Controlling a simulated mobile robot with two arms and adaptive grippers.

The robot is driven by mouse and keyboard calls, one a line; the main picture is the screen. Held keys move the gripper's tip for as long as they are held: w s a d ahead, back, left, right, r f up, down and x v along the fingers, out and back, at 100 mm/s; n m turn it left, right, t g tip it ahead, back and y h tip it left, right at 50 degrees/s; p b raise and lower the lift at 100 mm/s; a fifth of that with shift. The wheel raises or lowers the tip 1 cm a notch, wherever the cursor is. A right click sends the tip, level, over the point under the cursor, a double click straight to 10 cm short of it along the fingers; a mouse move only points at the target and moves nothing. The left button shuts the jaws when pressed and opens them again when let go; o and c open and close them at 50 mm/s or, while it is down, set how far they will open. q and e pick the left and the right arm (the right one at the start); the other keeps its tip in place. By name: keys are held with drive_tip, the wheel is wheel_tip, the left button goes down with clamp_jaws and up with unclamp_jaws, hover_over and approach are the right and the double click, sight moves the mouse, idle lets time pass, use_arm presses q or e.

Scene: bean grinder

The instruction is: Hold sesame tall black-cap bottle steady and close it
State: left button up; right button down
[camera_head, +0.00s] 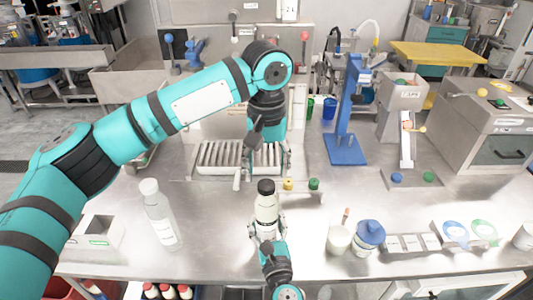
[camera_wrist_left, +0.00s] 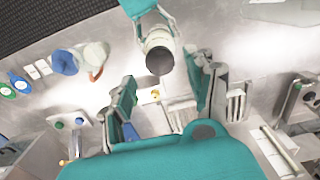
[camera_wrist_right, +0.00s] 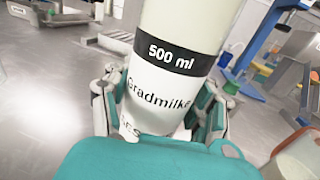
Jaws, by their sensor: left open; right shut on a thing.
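The tall bottle (camera_head: 266,213) has a pale body and a black cap (camera_head: 266,187) on top. It stands upright near the front middle of the bench. My right gripper (camera_head: 267,236) is shut around its body. In the right wrist view the bottle (camera_wrist_right: 170,85) fills the space between the fingers, with "500 ml" on a black band. My left gripper (camera_head: 264,148) is open and empty, behind and above the bottle. In the left wrist view the cap (camera_wrist_left: 160,60) lies beyond the spread fingers, apart from them. Whether the cap is fully tight cannot be told.
A white-capped clear bottle (camera_head: 160,215) stands to the left. A slotted metal tray (camera_head: 225,158) lies behind. A blue-lidded jar (camera_head: 368,237) and a white cup (camera_head: 338,240) stand to the right. A blue stand (camera_head: 345,148) is at the back right.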

sight(267, 184)
use_arm(q)
drive_tip(key=shift+f, duration=2.2)
clamp_jaws()
drive_tip(key=m, duration=0.5)
drive_tip(key=shift+m, duration=0.3)
drive_tip(key=m, duration=0.8)
drive_tip(key=shift+m, duration=0.4)
drive_tip(key=m, duration=0.3)
drive_tip(key=shift+m, duration=0.4)
drive_tip(key=shift+o, duration=0.6)
unclamp_jaws()
